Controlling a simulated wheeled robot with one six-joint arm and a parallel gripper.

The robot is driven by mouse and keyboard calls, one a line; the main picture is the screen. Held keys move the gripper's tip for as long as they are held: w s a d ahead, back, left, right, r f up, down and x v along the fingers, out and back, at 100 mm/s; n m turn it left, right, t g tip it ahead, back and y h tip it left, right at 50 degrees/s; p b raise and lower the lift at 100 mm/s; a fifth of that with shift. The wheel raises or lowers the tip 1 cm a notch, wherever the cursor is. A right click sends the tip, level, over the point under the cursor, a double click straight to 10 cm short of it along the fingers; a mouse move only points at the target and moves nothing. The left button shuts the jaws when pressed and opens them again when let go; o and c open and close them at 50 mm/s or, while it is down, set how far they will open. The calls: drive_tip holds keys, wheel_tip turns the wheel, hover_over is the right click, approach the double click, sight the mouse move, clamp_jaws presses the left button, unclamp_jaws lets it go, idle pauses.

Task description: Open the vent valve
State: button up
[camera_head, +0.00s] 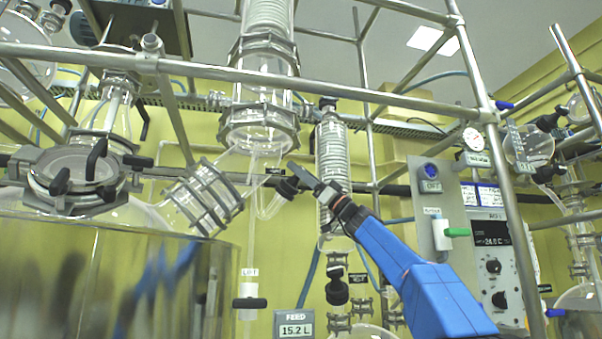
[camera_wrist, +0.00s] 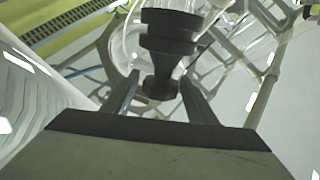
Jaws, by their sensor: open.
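A black valve knob (camera_head: 288,187) sits at the end of a bent glass side tube below the central glass column. A small dark label (camera_head: 275,171) is beside it, too small to read, so I cannot confirm it is the vent valve. My gripper (camera_head: 306,180) reaches up from the lower right, close to this knob. In the wrist view the black knob (camera_wrist: 168,42) has a wide ridged top and a narrower lower part. My open gripper (camera_wrist: 160,88) has one finger on each side of that lower part, with gaps showing. I cannot tell its turn position.
A coiled glass condenser (camera_head: 333,150) stands just behind my gripper. Metal frame bars (camera_head: 230,76) cross in front of the glassware. A steel vessel (camera_head: 110,275) fills the lower left. A control panel (camera_head: 445,200) is on the right. A white valve (camera_head: 249,302) hangs below the column.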

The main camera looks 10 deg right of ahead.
drive_tip(key=m+t+h, duration=0.2)
drive_tip(key=m+t, duration=0.1)
drive_tip(key=m+t+h, duration=0.3)
drive_tip(key=t, duration=0.1)
drive_tip(key=shift+s+a+m, duration=0.1)
drive_tip(key=shift+s+m, duration=0.1)
drive_tip(key=shift+m, duration=0.2)
drive_tip(key=shift+w+m+t+h, duration=0.15)
drive_tip(key=shift+m+t+h, duration=1.45)
drive_tip(key=shift+h, duration=0.3)
drive_tip(key=c, duration=0.9)
drive_tip(key=shift+o, duration=0.2)
drive_tip(key=shift+w+d+n+g+y, duration=0.1)
drive_tip(key=shift+n+g+y, duration=1)
drive_tip(key=shift+n+y, duration=0.15)
drive_tip(key=shift+d+n+g+y, duration=0.1)
drive_tip(key=shift+n+g+y, duration=1.05)
drive_tip(key=shift+y, duration=0.1)
drive_tip(key=shift+a+n+g+y, duration=0.1)
drive_tip(key=shift+n+g+y, duration=1)
drive_tip(key=shift+n+g, duration=0.65)
drive_tip(key=shift+n+g+y, duration=1.1)
drive_tip(key=shift+n+g, duration=0.35)
drive_tip(key=shift+g, duration=0.55)
drive_tip(key=o, duration=0.9)
drive_tip(key=shift+c, duration=0.2)
